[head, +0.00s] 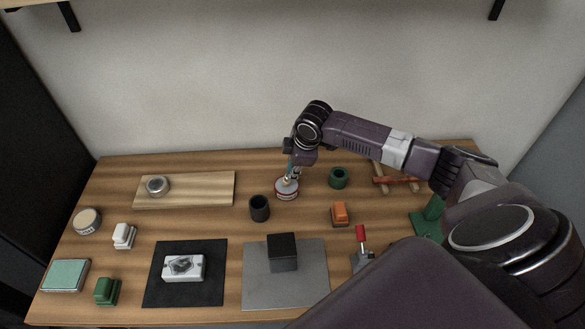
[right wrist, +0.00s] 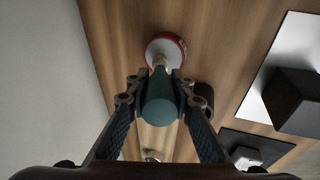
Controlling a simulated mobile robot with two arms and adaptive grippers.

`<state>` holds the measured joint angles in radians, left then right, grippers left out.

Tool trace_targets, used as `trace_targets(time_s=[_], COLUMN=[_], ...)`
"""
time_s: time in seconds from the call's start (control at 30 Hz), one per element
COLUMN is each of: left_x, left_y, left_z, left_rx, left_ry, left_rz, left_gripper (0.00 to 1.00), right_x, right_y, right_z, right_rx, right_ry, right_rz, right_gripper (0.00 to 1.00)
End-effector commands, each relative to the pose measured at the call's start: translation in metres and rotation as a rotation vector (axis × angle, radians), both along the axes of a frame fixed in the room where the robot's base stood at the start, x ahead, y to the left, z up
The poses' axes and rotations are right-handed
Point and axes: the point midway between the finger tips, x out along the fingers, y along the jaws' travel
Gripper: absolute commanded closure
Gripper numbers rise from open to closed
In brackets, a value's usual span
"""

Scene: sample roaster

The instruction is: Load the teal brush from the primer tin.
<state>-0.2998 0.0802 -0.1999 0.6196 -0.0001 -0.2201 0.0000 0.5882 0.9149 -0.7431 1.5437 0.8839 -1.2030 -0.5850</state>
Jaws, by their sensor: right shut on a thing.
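My right gripper (head: 294,172) is above the primer tin (head: 287,190), a small round tin with a white and red side, at the middle back of the table. It is shut on the teal brush (right wrist: 159,102), which points down at the tin. In the right wrist view the fingers (right wrist: 161,88) close on both sides of the teal handle. The brush's pale lower end overlaps the open top of the tin (right wrist: 176,42). How deep the bristles reach is hidden. My left gripper is not in view.
A dark cup (head: 259,208) stands just left of the tin, and a green ring-shaped holder (head: 338,177) to its right. An orange block (head: 340,214) is in front right. A wooden board (head: 210,189) lies at the back left. A black block (head: 282,252) stands on a grey mat (head: 312,290).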

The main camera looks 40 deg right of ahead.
Motion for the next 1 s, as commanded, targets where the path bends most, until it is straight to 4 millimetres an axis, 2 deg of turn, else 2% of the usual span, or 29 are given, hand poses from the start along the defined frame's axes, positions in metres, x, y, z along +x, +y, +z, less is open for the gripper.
trace_targets(time_s=[1.0], left_x=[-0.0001], left_y=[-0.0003], left_z=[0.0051], left_rx=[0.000], left_ry=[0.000], left_rz=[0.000], left_gripper=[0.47], right_x=[0.0001], right_y=[0.0006], right_z=[-0.0004], right_rx=[0.001], right_ry=[-0.001], right_rz=[0.000], right_gripper=[1.00])
